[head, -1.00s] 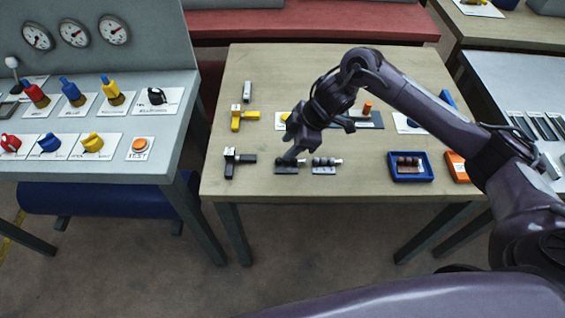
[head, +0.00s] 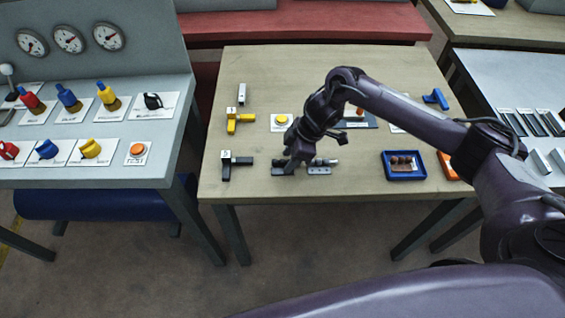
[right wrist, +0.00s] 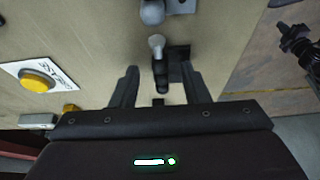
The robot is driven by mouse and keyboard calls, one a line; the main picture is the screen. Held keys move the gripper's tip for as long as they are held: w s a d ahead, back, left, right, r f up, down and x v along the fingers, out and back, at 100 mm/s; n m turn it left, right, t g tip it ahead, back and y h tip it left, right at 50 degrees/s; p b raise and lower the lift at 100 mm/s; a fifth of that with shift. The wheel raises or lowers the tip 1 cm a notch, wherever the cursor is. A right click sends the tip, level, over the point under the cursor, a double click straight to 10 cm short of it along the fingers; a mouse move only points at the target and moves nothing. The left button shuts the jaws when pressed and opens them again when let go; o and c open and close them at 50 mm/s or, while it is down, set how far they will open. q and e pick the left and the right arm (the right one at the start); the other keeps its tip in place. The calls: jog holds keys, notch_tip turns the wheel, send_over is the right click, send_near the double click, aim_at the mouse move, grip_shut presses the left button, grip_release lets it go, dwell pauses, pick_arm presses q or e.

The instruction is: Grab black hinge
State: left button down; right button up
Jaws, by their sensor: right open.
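The black hinge (head: 281,168) lies on the wooden table near its front edge, partly hidden by my right gripper (head: 292,164). In the right wrist view the hinge (right wrist: 161,77), a dark barrel with a silver pin end on a dark plate, shows between the two spread fingers of the right gripper (right wrist: 158,74). The fingers are open, one on each side; I cannot tell whether they touch it. A second hinge with a grey plate (head: 319,169) lies just right of it, and its grey end (right wrist: 152,12) shows at the top of the wrist view. My left gripper is not in view.
A black handle (head: 236,165) lies to the left, with a yellow handle (head: 240,121) behind it. A yellow button (head: 282,122) is behind the gripper. A blue tray (head: 403,177) stands to the right. The front edge of the table is close.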

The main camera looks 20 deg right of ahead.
grip_shut()
jog(key=shift+r, duration=0.15)
